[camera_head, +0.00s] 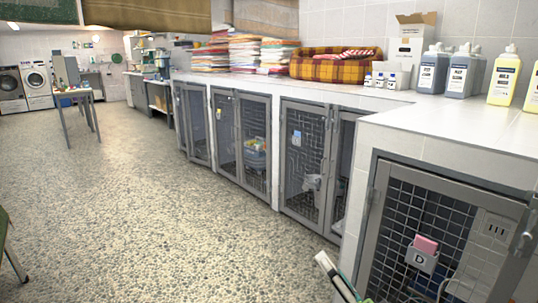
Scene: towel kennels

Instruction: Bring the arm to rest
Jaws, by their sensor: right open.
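No part of my left gripper shows in the head view. My right gripper is hard to make out. A white, dark and green elongated shape (333,274) juts in at the bottom edge, in front of the near kennel, and I cannot tell what it is. I see nothing held. The near kennel door (378,240), at the lower right, is shut; it has dark mesh and a grey holder marked D (421,259) with a pink item (426,244) in it.
A tiled counter (440,125) tops the kennels. It bears folded towels (243,53), a plaid pet bed (335,66), a white box (405,50) and several bottles (433,70). A table (78,94) and washing machines (36,82) stand far left. The pebbled floor (150,190) is widely clear.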

